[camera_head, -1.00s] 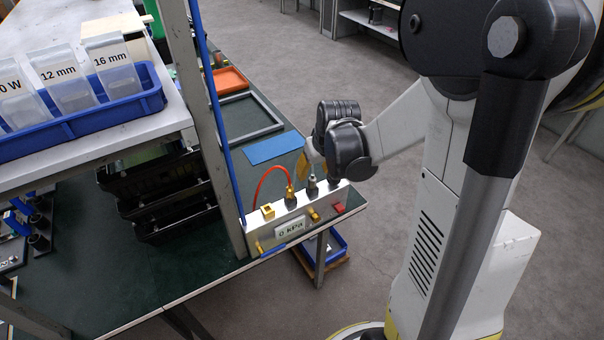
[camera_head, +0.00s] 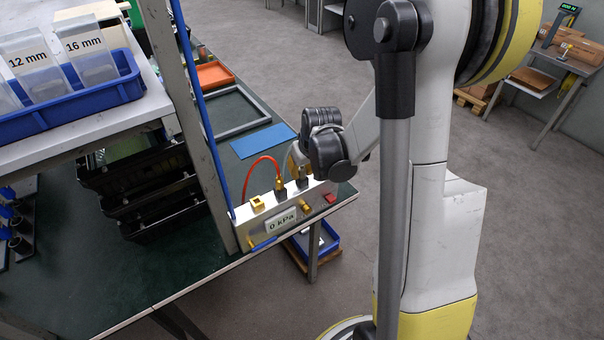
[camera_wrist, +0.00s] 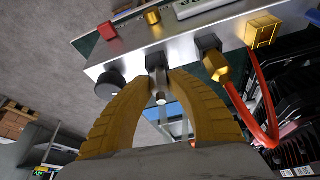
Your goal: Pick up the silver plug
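The silver plug (camera_wrist: 160,97) is a small metal cylinder standing in a black socket (camera_wrist: 155,62) on the silver test box (camera_head: 296,214). In the wrist view, my gripper (camera_wrist: 160,82) has its two yellow fingers on either side of the plug, with a gap on each side. It is open and holds nothing. In the head view, my gripper (camera_head: 297,160) is at the box's top, and its body and fingers hide most of the plug.
Beside the plug, a brass connector (camera_wrist: 216,67) with a red hose (camera_wrist: 265,105) rises from the box. A black knob (camera_wrist: 109,84) is on the other side. A shelf post (camera_head: 205,150) and stacked black crates (camera_head: 150,190) stand left of the box.

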